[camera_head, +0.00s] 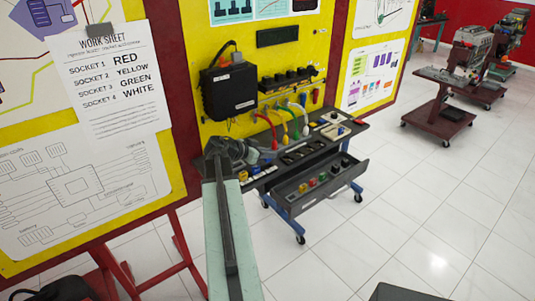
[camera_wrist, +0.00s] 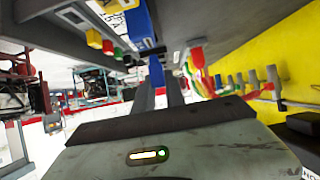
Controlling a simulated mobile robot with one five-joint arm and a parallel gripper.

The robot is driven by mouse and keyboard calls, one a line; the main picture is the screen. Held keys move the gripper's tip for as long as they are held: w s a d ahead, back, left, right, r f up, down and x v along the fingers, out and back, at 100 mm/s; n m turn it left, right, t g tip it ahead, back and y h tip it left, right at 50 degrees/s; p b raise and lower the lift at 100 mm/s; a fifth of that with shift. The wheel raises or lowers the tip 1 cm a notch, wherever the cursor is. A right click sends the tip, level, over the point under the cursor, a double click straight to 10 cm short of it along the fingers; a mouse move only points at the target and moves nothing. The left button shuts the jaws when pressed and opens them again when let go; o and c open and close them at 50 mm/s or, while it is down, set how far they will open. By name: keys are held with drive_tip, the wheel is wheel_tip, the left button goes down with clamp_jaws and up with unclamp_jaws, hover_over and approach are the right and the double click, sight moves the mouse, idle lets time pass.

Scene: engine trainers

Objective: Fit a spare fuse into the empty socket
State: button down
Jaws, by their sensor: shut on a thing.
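My gripper (camera_wrist: 158,88) is shut on a small blue piece (camera_wrist: 156,71) that shows between its fingertips; whether it is a fuse I cannot tell. In the head view my arm reaches up toward the bench's near left end, and the jaw tips are too small to read. Small coloured pieces (camera_head: 312,183), possibly fuses, stand in the open drawer (camera_head: 325,192). Red, yellow and green curved leads (camera_head: 285,118) stand at the back of the bench; they also show in the wrist view (camera_wrist: 198,62). I cannot tell which socket is empty.
A work sheet (camera_head: 103,80) lists socket 1 red, 2 yellow, 3 green, 4 white. A black box (camera_head: 229,92) and a dark strip (camera_head: 290,78) hang on the yellow board. The drawer juts out from the bench.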

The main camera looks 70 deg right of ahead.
sight(268, 161)
drive_tip(key=shift+f+b, duration=0.5)
drive_tip(key=shift+f, duration=0.45)
drive_tip(key=shift+f+b, duration=0.85)
drive_tip(key=c, duration=1.6)
unclamp_jaws()
drive_tip(key=shift+d+r+p+v, duration=0.1)
drive_tip(key=shift+r+p+v, duration=0.1)
drive_tip(key=shift+p+v, duration=0.7)
drive_tip(key=shift+d+r+p+v, duration=0.15)
drive_tip(key=shift+p+v, duration=0.35)
drive_tip(key=shift+v, duration=0.65)
drive_tip(key=shift+w+a+r, duration=0.2)
drive_tip(key=shift+a+r, duration=0.05)
drive_tip(key=shift+a, duration=0.15)
